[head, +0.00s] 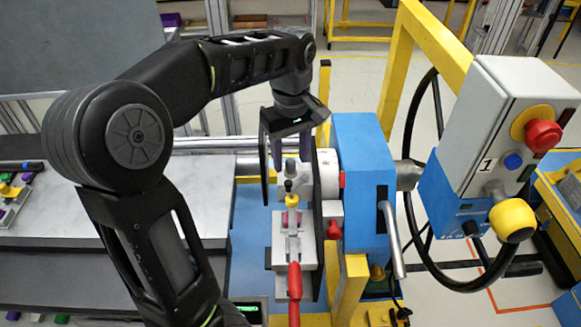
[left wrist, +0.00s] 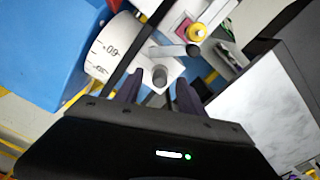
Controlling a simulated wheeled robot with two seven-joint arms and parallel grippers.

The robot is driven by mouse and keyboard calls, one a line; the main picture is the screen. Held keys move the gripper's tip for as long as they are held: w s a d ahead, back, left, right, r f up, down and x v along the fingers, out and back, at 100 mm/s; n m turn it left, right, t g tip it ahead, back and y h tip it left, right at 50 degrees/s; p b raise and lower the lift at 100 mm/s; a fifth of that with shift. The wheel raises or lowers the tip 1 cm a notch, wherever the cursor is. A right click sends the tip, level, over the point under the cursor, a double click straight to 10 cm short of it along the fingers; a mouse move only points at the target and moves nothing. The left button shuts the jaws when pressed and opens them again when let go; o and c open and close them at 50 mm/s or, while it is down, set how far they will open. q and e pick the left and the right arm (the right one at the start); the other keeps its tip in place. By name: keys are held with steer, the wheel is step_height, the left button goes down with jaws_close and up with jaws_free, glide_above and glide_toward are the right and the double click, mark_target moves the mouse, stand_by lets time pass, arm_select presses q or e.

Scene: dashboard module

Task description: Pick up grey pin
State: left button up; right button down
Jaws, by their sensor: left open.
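The grey pin (left wrist: 160,75) shows its round end in the left wrist view, on a light block beside a white dial marked with numbers. In the head view, a small grey cylinder (head: 291,167) on the fixture, seemingly the same pin, stands just below my fingers. My left gripper (head: 291,158) points down over the fixture. Its two dark fingers (left wrist: 158,88) are apart, one on each side of the pin in the wrist view. I cannot tell whether they touch it. My right gripper is in neither view.
A blue housing (head: 362,180) stands right of the fixture. A clamp with a red handle (head: 294,281) lies in front, and a yellow knob (head: 291,201) is close below my gripper. A control box (head: 500,110) hangs at the right. A grey worktop (head: 190,190) extends left.

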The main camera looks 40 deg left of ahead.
arm_select(q)
step_height(320, 180, down, 2)
steer(key=shift+c, duration=0.6)
jaws_close()
stand_by(0.4)
